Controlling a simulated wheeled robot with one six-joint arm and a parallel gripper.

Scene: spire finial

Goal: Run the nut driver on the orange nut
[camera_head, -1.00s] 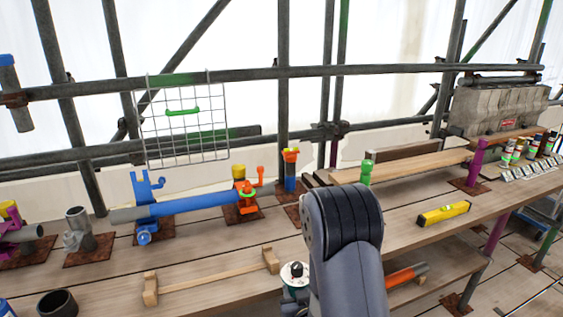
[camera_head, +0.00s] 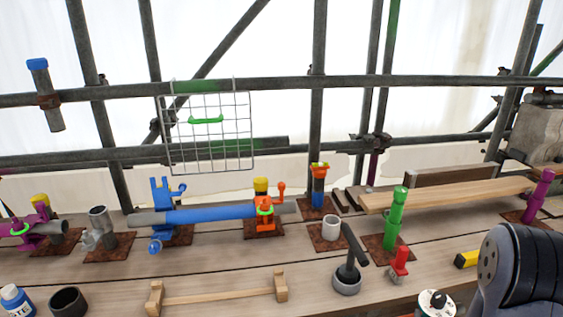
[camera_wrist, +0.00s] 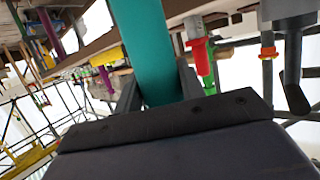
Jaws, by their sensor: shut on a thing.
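My gripper (camera_wrist: 160,92) shows only in the wrist view, shut on a long teal shaft (camera_wrist: 148,45); I cannot tell whether it is the nut driver, and its far end is out of view. In the head view, an orange coupler (camera_head: 266,218) with a green band sits at the right end of the blue tube (camera_head: 208,217). An upright orange piece, perhaps the orange nut (camera_head: 281,190), stands on its right side. A yellow cap (camera_head: 261,185) is behind it. My gripper is out of the head view, apart from the coupler.
A grey-based tool with a black handle (camera_head: 347,280), a red fitting (camera_head: 399,262) and a green post (camera_head: 394,217) stand right of the coupler. A wooden cradle (camera_head: 218,295) lies in front. A wire basket (camera_head: 210,135) hangs behind. Bare planks lie before the coupler.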

